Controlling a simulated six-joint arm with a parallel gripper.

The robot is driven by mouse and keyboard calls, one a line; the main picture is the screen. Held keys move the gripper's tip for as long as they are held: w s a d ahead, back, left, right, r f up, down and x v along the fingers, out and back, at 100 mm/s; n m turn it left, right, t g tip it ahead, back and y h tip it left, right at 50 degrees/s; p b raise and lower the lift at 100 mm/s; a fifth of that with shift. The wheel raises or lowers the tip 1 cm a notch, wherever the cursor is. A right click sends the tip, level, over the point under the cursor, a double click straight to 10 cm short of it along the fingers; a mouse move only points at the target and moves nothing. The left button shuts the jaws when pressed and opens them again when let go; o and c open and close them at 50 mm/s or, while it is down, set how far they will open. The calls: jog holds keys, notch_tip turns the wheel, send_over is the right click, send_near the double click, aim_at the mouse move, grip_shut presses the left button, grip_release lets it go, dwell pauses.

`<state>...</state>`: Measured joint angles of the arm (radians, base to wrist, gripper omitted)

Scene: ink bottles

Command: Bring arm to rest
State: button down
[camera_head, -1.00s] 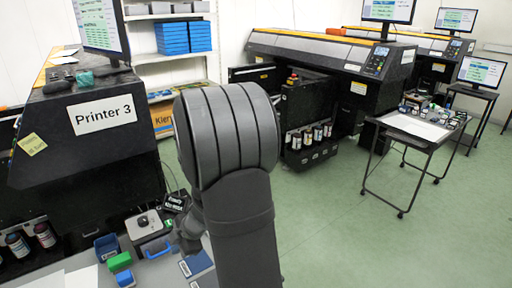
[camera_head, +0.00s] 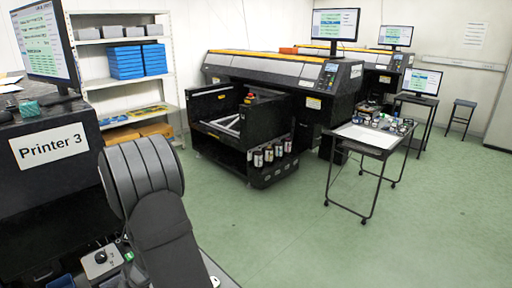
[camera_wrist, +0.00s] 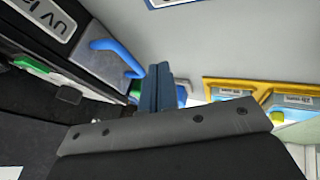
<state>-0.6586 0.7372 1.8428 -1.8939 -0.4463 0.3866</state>
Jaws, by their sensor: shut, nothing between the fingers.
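My arm is folded up at the lower left of the head view, its rounded grey joint in front of the black printer. My gripper shows only in the wrist view, where its dark blue fingers (camera_wrist: 160,88) stand together beyond a grey plate with screws. The fingers are shut and nothing shows between them. In the head view the gripper is hidden behind my arm or out of frame. Several ink bottles (camera_head: 268,154) stand in a row at the base of the middle printer (camera_head: 240,126), well away from my arm.
Printer 3 (camera_head: 50,147) stands close at left. A wheeled table (camera_head: 366,136) with small items stands at right, a stool (camera_head: 461,115) behind it. Green floor (camera_head: 300,225) is open between. The wrist view shows a blue handle (camera_wrist: 120,52) and yellow-framed holders (camera_wrist: 232,86) near the fingers.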

jog(key=shift+w+a+f, duration=0.2)
jog(key=shift+w+a, duration=0.8)
jog(key=c, duration=2.2)
grip_release()
